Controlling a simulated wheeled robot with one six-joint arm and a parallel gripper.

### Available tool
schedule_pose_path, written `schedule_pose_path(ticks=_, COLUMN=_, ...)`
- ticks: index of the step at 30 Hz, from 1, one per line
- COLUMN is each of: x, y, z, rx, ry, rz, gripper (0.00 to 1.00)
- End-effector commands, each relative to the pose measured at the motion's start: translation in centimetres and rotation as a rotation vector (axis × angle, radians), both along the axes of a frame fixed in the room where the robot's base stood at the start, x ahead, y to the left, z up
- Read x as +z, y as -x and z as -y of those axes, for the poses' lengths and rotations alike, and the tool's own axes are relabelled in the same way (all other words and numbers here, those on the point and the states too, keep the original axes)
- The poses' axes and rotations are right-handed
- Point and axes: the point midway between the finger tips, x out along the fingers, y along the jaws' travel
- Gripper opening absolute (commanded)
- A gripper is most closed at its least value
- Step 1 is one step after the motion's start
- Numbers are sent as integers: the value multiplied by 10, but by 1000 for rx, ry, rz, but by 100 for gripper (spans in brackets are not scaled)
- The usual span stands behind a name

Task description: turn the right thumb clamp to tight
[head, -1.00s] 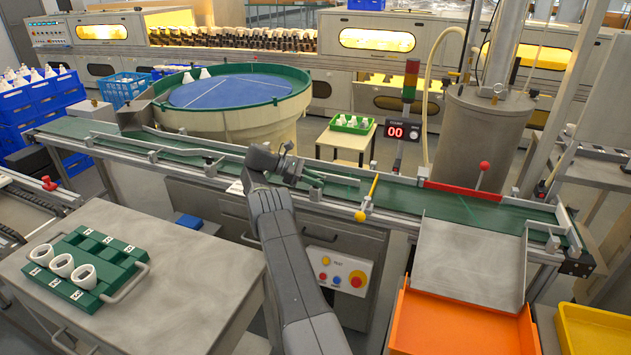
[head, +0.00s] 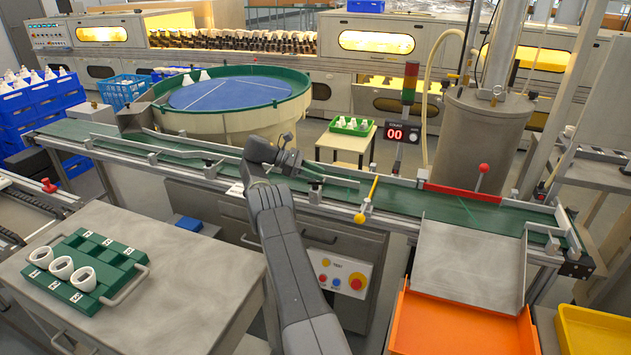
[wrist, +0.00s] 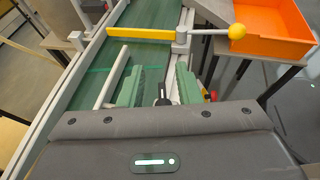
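My gripper (head: 318,175) is over the front rail of the green conveyor, left of the yellow bar. In the wrist view its two green fingers (wrist: 160,82) stand apart, with a visible gap between them. A small dark knob with a pale post, which looks like the right thumb clamp (wrist: 163,96), shows low between the fingers. I cannot tell whether either finger touches it, nor how tight it is.
A yellow bar (wrist: 140,33) with a yellow ball (wrist: 237,31) crosses the conveyor (head: 410,200) just beyond my gripper. A red stop bar (head: 460,190), a grey chute (head: 465,265) and an orange bin (head: 462,325) are to the right. A button panel (head: 338,272) is below the rail.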

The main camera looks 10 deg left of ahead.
Motion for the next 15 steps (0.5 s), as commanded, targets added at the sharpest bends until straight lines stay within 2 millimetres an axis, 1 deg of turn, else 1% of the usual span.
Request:
schedule_pose_path(ticks=1, x=13, y=0, z=0, rx=-1, ry=-2, rz=4, gripper=31)
schedule_pose_path(ticks=6, x=47, y=0, z=0, rx=-1, ry=-1, rz=2, gripper=31)
schedule_pose_path(ticks=10, x=59, y=0, z=0, rx=0, ry=0, rz=1, gripper=31)
schedule_pose_path(ticks=15, x=64, y=0, z=1, rx=0, ry=0, rz=1, gripper=31)
